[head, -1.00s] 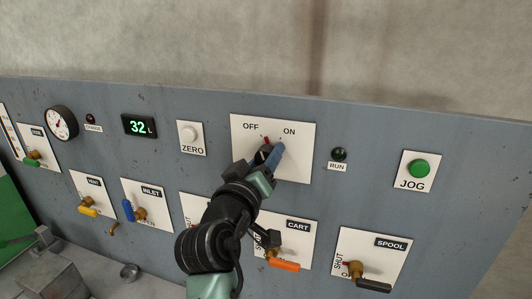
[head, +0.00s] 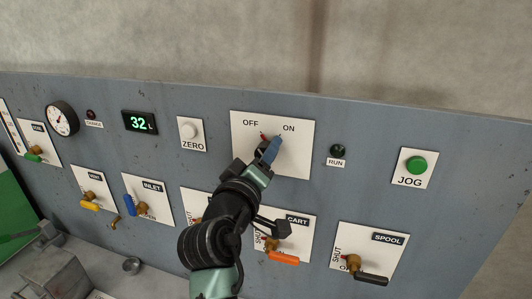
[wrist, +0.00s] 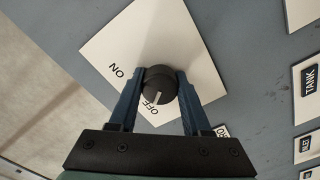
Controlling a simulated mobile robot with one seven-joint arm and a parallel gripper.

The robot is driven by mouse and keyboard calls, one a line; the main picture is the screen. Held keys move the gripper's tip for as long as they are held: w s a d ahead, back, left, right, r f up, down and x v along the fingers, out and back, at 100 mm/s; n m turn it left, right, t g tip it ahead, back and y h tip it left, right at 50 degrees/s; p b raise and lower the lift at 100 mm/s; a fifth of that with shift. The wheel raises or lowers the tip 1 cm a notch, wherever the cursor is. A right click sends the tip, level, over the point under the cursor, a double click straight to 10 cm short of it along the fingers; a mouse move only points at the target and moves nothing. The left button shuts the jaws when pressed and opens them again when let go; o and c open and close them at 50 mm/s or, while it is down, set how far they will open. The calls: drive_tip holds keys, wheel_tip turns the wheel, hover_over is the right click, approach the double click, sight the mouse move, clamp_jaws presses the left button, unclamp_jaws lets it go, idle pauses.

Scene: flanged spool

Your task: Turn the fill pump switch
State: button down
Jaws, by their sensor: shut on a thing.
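The switch is a round black knob (wrist: 158,84) on a white plate (head: 296,163) marked OFF at left and ON at right. In the wrist view its pale pointer line lies toward the OFF label. In the head view a small red mark (head: 264,136) shows just below OFF, and the rest of the knob is mostly hidden by my gripper. My gripper (wrist: 160,78) is at the plate with one blue finger on each side of the knob, shut on it.
A dark RUN lamp (head: 338,151) and a green JOG button (head: 416,165) are to the right. A ZERO button (head: 190,131) and a display (head: 140,123) reading 32 L are to the left. Several valves, including the orange-handled CART valve (head: 284,257), line the panel below, close to my arm.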

drive_tip(key=shift+c, duration=1.8)
unclamp_jaws()
drive_tip(key=b+v, duration=0.4)
drive_tip(key=v, duration=0.9)
drive_tip(key=shift+b, duration=0.3)
drive_tip(key=shift+r, duration=0.15)
drive_tip(key=s+d+r+m+t+y, duration=0.1)
drive_tip(key=s+r+m+t+y, duration=0.1)
drive_tip(key=r, duration=0.6)
drive_tip(key=s+d+r+m+t+y, duration=0.1)
drive_tip(key=s+r+m+t, duration=0.1)
drive_tip(key=s+r+t, duration=0.2)
drive_tip(key=s+d+r+m+t+y, duration=0.1)
drive_tip(key=s+r+t, duration=0.3)
drive_tip(key=r, duration=0.9)
drive_tip(key=shift+s+d+m+y, duration=0.4)
drive_tip(key=shift+s+m+y, duration=0.4)
drive_tip(key=shift+s, duration=0.3)
